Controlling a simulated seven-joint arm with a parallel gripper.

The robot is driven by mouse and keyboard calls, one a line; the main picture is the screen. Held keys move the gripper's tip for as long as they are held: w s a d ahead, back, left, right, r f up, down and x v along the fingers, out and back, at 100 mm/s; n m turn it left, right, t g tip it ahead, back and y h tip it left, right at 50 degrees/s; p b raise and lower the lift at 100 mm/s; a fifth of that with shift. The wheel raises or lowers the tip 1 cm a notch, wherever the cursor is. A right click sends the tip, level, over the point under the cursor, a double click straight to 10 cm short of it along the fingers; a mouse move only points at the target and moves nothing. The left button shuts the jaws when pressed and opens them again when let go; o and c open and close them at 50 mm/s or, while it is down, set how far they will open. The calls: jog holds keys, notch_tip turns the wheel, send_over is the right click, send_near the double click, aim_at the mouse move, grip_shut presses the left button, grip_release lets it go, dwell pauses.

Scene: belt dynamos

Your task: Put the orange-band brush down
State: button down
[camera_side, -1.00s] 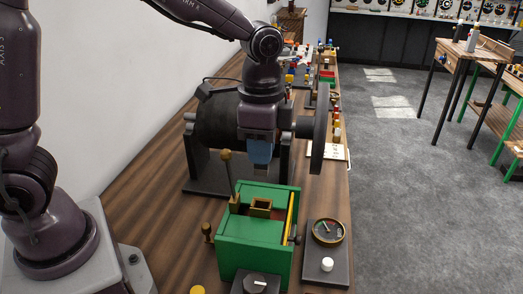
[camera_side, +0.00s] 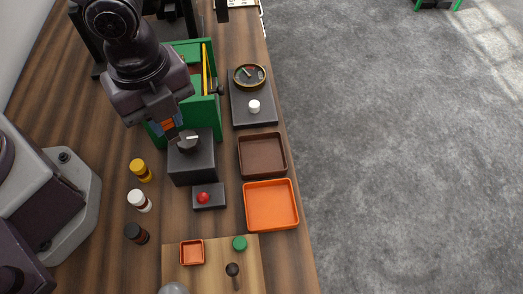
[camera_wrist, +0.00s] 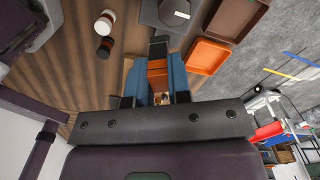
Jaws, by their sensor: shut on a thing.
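My gripper (camera_side: 168,123) is shut on the orange-band brush (camera_side: 168,125). In the wrist view the blue fingers of my gripper (camera_wrist: 159,80) close on both sides of the brush (camera_wrist: 158,66), a dark block with an orange band. The brush is held in the air, in front of the green box (camera_side: 205,112) and beside the grey knob block in the side view. The orange tray (camera_side: 271,228) and brown tray (camera_side: 262,156) look empty, to the right of my gripper. The orange tray also shows in the wrist view (camera_wrist: 208,56).
The knob block (camera_side: 192,165) and red-button box (camera_side: 209,196) stand left of the trays. Yellow (camera_side: 141,171), white (camera_side: 139,201) and black (camera_side: 136,233) bottles stand further left. A wooden board (camera_side: 210,268) lies in front; a gauge panel (camera_side: 252,98) stands behind the brown tray.

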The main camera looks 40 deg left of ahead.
jog(key=shift+w+d+m, duration=0.15)
jog(key=shift+m, duration=0.15)
jog(key=w+d+f, duration=0.2)
jog(key=w+f, duration=0.1)
jog(key=w+d+f, duration=0.3)
jog(key=w, duration=0.1)
jog(key=w+d+f, duration=0.3)
jog(key=shift+w+d+f, duration=0.1)
jog(key=shift+w+f, duration=0.05)
jog(key=shift+w, duration=0.2)
jog(key=shift+w+d+f, duration=0.1)
jog(key=shift+f, duration=0.85)
jog(key=shift+w+d+f, duration=0.1)
jog(key=shift+f, duration=0.8)
jog(key=shift+f, duration=0.1)
jog(key=c, duration=1.1)
grip_release()
jog(key=shift+o, duration=0.2)
notch_tip(320, 180, up, 12)
